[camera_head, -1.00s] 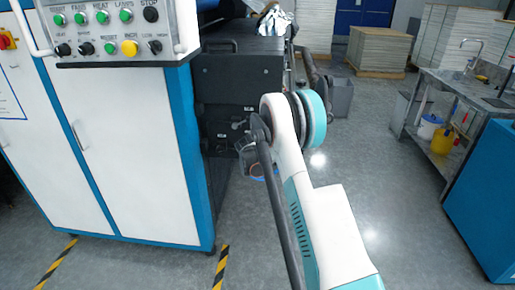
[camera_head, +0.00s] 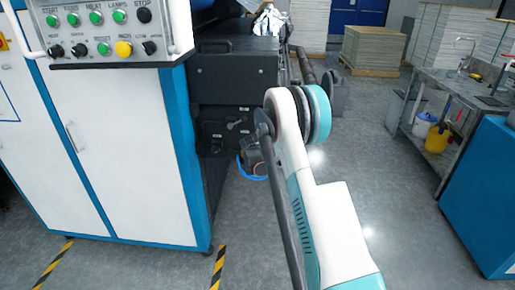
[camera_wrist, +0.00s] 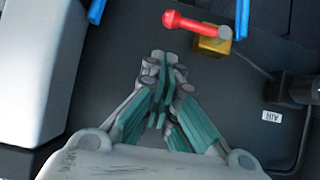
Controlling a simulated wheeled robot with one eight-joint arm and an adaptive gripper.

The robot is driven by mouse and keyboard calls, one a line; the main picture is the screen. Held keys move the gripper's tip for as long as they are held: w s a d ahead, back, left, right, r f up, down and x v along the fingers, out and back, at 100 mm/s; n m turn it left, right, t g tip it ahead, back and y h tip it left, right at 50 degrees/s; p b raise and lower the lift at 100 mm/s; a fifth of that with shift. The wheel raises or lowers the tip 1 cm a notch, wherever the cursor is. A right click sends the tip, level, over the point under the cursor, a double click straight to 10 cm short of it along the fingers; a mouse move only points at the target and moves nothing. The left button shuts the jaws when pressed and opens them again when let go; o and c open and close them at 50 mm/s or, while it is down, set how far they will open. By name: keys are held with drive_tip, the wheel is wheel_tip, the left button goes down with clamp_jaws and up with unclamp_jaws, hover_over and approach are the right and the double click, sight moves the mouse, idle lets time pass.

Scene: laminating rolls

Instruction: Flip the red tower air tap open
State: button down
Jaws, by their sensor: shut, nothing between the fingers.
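The red tap handle (camera_wrist: 196,24) shows at the top of the wrist view. It is a rounded lever pointing left from a brass-coloured valve body (camera_wrist: 213,42) on a dark machine panel. My gripper (camera_wrist: 161,58) has its teal-sided fingers together and empty. In the wrist view its tips lie just below and left of the red handle, with a small visible gap. I cannot tell the depth between them. In the head view my arm reaches towards the low dark machine (camera_head: 236,75), and the red tap cannot be made out there.
A label reading AIR (camera_wrist: 271,116) and a dark cylindrical fitting (camera_wrist: 291,90) are right of the gripper. Blue hoses (camera_wrist: 242,18) run near the tap. A white cabinet (camera_head: 125,150) with blue edges stands left. Open grey floor (camera_head: 400,215) lies right of my arm.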

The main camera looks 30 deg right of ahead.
drive_tip(key=s+a+r+p, duration=0.3)
drive_tip(key=s+r+p, duration=0.1)
drive_tip(key=s+r, duration=0.4)
drive_tip(key=shift+s+a+r+p, duration=0.25)
drive_tip(key=shift+s+r+p, duration=0.05)
drive_tip(key=shift+r, duration=0.35)
